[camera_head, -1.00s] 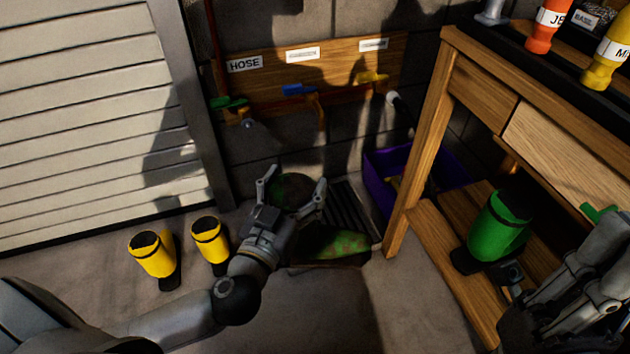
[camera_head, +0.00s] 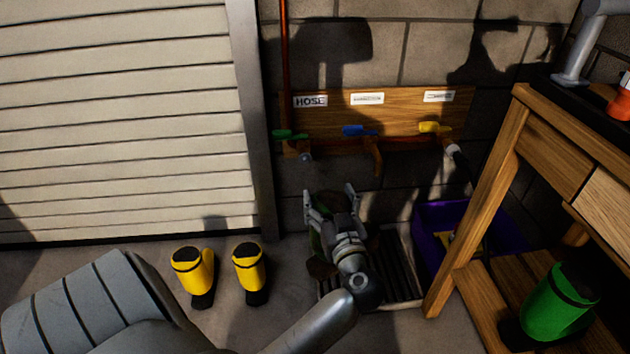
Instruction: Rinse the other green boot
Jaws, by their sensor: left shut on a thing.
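My left gripper (camera_head: 332,198) is shut on a muddy green boot (camera_head: 320,238), which is mostly hidden behind the gripper and wrist. It is held at the dark floor grate (camera_head: 397,265), below the wall taps; I cannot tell whether it touches the grate. A second green boot (camera_head: 560,303) with a dark sole and band stands on the lower shelf of the wooden bench at right and looks clean. The taps have a green handle (camera_head: 290,134), a blue handle (camera_head: 359,130) and a yellow handle (camera_head: 435,128). My right gripper is out of view.
Two yellow boots (camera_head: 194,270) (camera_head: 250,268) stand on the floor left of the grate. A purple bin (camera_head: 432,225) sits between the grate and the wooden bench (camera_head: 487,200). A sign reading HOSE (camera_head: 310,101) hangs above the green handle. A shutter door fills the left.

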